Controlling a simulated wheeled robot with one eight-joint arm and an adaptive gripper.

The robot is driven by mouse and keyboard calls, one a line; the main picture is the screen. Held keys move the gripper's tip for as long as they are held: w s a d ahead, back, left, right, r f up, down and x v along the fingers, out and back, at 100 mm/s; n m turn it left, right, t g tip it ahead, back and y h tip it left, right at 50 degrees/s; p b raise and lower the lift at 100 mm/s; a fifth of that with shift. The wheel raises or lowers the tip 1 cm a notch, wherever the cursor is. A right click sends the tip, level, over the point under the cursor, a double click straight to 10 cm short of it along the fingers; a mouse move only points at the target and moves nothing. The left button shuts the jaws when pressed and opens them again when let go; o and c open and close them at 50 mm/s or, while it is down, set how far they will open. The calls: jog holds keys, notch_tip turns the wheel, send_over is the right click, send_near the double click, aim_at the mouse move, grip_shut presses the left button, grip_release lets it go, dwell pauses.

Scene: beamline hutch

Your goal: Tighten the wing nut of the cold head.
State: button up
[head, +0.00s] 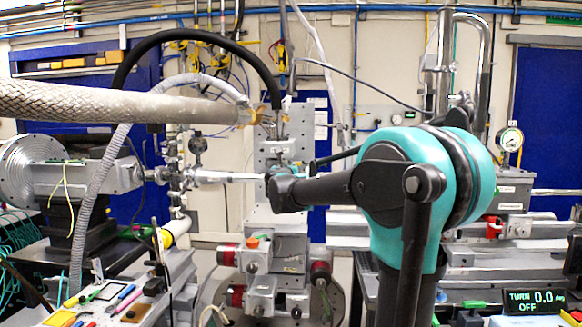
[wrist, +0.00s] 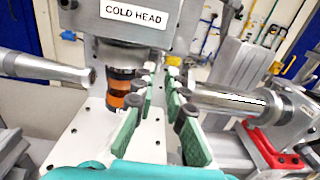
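The cold head (wrist: 132,22) is a grey metal block with a "COLD HEAD" label at the top of the wrist view. A black and amber cylinder (wrist: 122,92) hangs below it. My gripper (wrist: 160,86) shows two green-padded fingers, spread apart on either side of a gap, with the tips right of the cylinder. I see nothing clearly gripped between them. I cannot make out the wing nut; small pale and dark parts sit near the fingertips. In the head view my teal arm reaches left to the middle and hides most of the gripper.
In the wrist view, a metal tube (wrist: 40,68) lies left and another (wrist: 225,100) right, near a red clamp (wrist: 268,150). In the head view, a braided hose (head: 110,103) crosses at left, a tool tray (head: 115,300) is lower left, and a display (head: 534,302) reads "TURN 0.0 deg OFF".

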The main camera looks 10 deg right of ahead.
jog(key=x, duration=0.5)
jog(key=shift+c, duration=0.6)
grip_shut()
